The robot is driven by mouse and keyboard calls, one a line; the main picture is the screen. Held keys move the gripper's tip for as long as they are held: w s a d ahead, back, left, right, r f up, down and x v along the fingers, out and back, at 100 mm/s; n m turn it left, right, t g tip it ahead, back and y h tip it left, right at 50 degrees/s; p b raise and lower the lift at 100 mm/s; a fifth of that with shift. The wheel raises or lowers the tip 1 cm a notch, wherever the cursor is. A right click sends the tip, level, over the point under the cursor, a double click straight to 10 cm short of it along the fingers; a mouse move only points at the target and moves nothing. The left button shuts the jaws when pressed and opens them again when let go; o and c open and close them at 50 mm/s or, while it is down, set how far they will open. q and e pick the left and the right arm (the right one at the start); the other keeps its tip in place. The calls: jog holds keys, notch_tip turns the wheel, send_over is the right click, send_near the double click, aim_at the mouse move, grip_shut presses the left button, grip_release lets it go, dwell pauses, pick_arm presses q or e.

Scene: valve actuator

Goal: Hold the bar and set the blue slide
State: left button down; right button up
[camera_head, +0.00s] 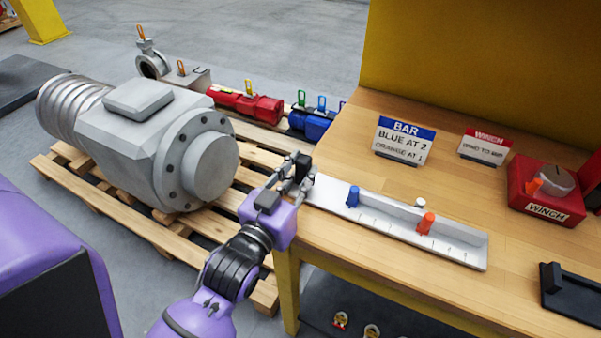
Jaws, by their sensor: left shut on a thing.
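The bar (455,247) is a long pale rail with scale marks, lying along the front of the wooden table. My left gripper (300,172) is shut on a dark block at the bar's left end. The blue slide (352,197) stands upright on the bar, a little right of the gripper and apart from it. The orange slide (425,224) stands further right on the bar. A small white knob (420,203) shows behind the bar. A sign (404,141) reads "BAR, BLUE AT 2, ORANGE AT 1". My right gripper is not in view.
A red winch box (545,190) with an orange handle and a winch sign (485,147) stand at the right of the table (330,245). A black tray (572,293) lies at the front right. A large grey actuator (150,150) rests on a pallet (100,205) at left.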

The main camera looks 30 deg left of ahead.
pick_arm(q)
jog(key=shift+r, duration=0.15)
jog(key=c, duration=1.5)
grip_release()
jog(key=shift+o, duration=0.2)
jog(key=shift+s, duration=0.1)
jog(key=s, duration=1.2)
